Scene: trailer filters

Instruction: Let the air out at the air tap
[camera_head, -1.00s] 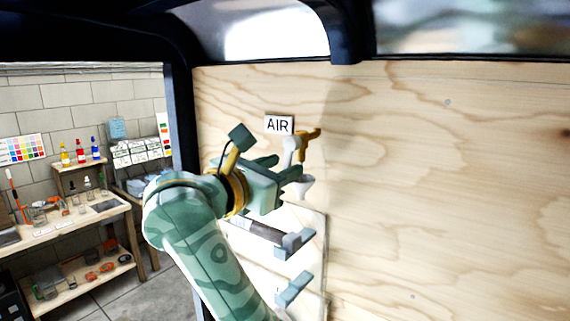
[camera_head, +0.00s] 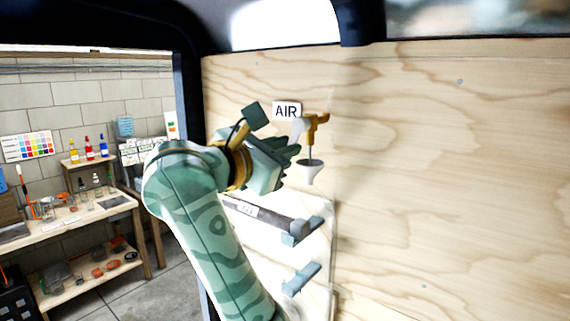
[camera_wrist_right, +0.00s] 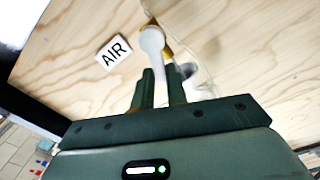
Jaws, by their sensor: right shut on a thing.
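The air tap (camera_head: 318,122) is a yellow fitting on the plywood wall, just right of the AIR label (camera_head: 286,110). Its pale lever (camera_head: 298,128) slants down to the left. A thin grey line runs from the tap down to a small white funnel (camera_head: 309,172). My right gripper (camera_head: 291,151) reaches in from the left, at the lever's lower end. In the right wrist view, the pale lever (camera_wrist_right: 152,42) runs down between the fingers of my right gripper (camera_wrist_right: 160,88), which is shut on it. The fingers partly hide the lever's end. My left gripper is not in view.
Below the gripper, a pale panel carries a dark bar (camera_head: 265,216) and grey-blue brackets (camera_head: 301,278). The plywood wall (camera_head: 450,190) to the right is clear. Through the opening at left stands a wooden workbench (camera_head: 75,224) with bottles and jars.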

